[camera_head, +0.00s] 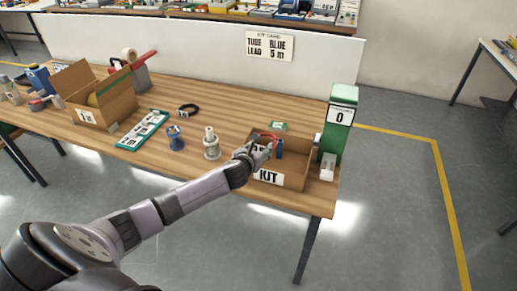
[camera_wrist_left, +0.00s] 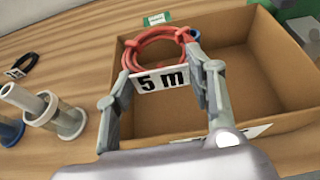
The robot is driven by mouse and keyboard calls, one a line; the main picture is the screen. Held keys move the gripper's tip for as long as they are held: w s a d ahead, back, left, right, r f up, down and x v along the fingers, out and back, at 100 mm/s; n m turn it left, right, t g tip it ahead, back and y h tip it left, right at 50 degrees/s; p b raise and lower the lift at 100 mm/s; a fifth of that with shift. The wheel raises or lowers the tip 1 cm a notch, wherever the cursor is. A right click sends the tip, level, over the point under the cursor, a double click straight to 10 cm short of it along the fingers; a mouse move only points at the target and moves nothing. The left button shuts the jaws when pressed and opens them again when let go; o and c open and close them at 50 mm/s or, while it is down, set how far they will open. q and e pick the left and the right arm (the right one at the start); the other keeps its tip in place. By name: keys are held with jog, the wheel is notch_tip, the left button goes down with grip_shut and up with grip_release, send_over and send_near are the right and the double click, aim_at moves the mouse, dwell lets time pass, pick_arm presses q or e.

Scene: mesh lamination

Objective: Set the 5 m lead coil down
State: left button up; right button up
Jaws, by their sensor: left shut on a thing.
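The red lead coil (camera_wrist_left: 150,43) carries a white "5 m" tag and sits between the fingers of my left gripper (camera_wrist_left: 165,88), which is shut on it. In the head view the coil (camera_head: 268,137) shows as a small red loop at the tip of my left gripper (camera_head: 262,146). The coil is over the left, far part of the open cardboard KIT box (camera_head: 292,180). I cannot tell whether it touches the box floor. A blue piece (camera_head: 279,148) shows just right of the coil. My right gripper is out of view.
A green counter post (camera_head: 339,125) reading 0 stands right of the box. Left of it on the table (camera_head: 225,110) are a pale spool (camera_head: 211,145), a blue spool (camera_head: 176,140), a black loop (camera_head: 188,110) and a green tray (camera_head: 143,130). A white panel (camera_head: 200,50) backs the table.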

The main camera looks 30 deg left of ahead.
pick_arm(q)
jog(key=shift+f, duration=0.6)
jog(key=o, duration=1.2)
jog(key=shift+r, duration=0.1)
jog(key=shift+r, duration=0.8)
jog(key=shift+f+b+v, duration=0.15)
jog(key=shift+b+v, duration=0.05)
jog(key=shift+v, duration=2.8)
jog(key=shift+f+b+v, duration=0.1)
jog(key=shift+b+v, duration=0.05)
jog(key=shift+v, duration=2.85)
jog(key=shift+d, duration=0.1)
